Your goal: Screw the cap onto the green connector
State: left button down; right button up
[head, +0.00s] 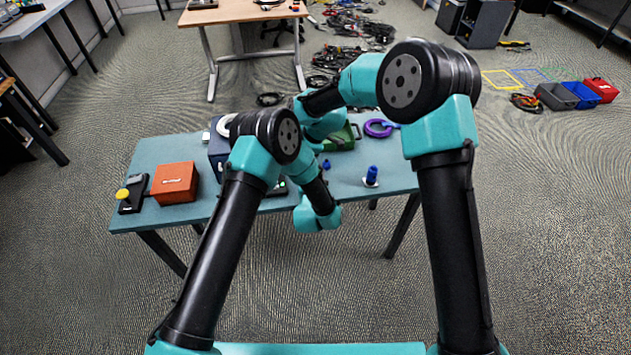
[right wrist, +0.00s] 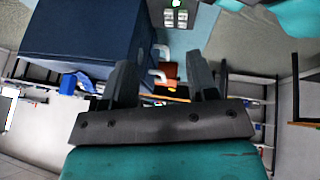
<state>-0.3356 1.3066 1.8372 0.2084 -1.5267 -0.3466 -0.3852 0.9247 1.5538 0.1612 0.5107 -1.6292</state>
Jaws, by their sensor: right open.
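I cannot clearly make out a green connector or its cap. In the head view a green case-like object (head: 343,138) stands at the back of the table, partly behind my right arm. A small blue piece (head: 326,164) lies near the table's middle. A blue upright cylinder (head: 371,174) stands on a white base to its right. My right gripper (right wrist: 164,78) is open in the right wrist view, with nothing seen between its fingers; a large blue box (right wrist: 85,35) is close to its left finger. In the head view my arms hide both gripper tips.
The blue-grey table (head: 160,214) holds an orange-red box (head: 175,183), a dark device with a yellow button (head: 123,194), and a purple ring (head: 379,128). A small grey device with a green light (right wrist: 175,14) shows in the right wrist view. The table's right part has free room.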

jog(key=d+n+h, duration=0.1)
jog(key=n, duration=0.2)
jog(key=d+n+g+h, duration=0.1)
jog(key=n, duration=0.2)
jog(key=s+d+n+h, duration=0.1)
jog(key=n+h, duration=0.1)
jog(key=n, duration=0.1)
jog(key=shift+d+r+n, duration=0.35)
jog(key=shift+n, duration=0.05)
jog(key=n, duration=0.1)
jog(key=d+n+h, duration=0.1)
jog(key=shift+d+r+n, duration=0.1)
jog(key=shift+r+n, duration=0.2)
jog(key=shift+f, duration=0.15)
jog(key=shift+f, duration=3.9)
jog(key=shift+c, duration=0.3)
